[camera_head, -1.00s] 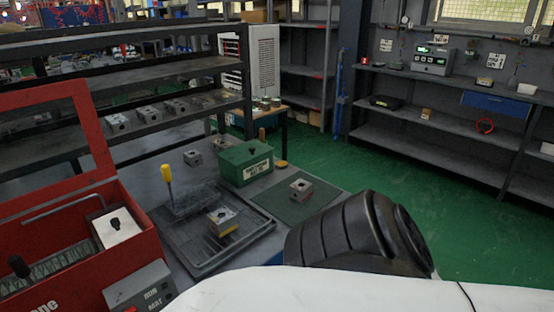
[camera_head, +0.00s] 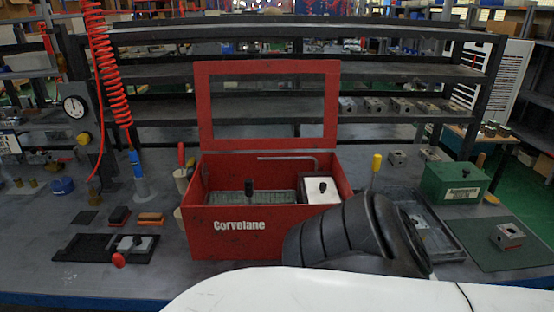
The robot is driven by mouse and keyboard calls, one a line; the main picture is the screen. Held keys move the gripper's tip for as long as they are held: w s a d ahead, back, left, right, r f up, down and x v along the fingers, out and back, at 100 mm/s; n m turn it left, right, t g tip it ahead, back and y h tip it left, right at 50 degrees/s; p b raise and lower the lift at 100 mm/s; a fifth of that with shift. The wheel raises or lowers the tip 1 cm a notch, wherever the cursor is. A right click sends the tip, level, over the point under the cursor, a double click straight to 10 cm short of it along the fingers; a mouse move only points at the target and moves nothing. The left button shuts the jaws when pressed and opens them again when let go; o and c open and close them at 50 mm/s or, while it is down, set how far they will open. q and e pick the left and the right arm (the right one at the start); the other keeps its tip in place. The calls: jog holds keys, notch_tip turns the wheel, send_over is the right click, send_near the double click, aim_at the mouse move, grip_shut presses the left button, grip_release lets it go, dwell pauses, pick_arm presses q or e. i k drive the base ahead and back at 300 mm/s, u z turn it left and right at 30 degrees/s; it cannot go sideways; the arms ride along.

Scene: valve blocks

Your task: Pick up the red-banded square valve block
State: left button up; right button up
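A square grey metal valve block (camera_head: 507,236) with a dark hole in its top and a reddish band low on its side sits on the dark green mat (camera_head: 487,258) at the right of the bench. Another grey block (camera_head: 418,221) lies in the black tray (camera_head: 446,234) left of the mat, mostly hidden behind a dark ribbed part of my own body; its band does not show now. Neither gripper is in view.
An open red Corvelane box (camera_head: 270,240) stands mid-bench, a green box (camera_head: 455,183) behind the mat. A yellow-handled tool (camera_head: 376,163) stands by the tray. Left are a black tray (camera_head: 82,248), a gauge (camera_head: 75,106) and a red coiled hose (camera_head: 103,60). Several blocks sit behind on a shelf.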

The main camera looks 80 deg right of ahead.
aim_at(508, 237)
jog(key=u, duration=0.05)
jog(key=i, duration=0.7)
jog(key=z, duration=4.5)
jog(key=i, duration=0.5)
jog(key=z, duration=2.2)
jog(key=i, duration=1.25)
jog(key=u, duration=1.5)
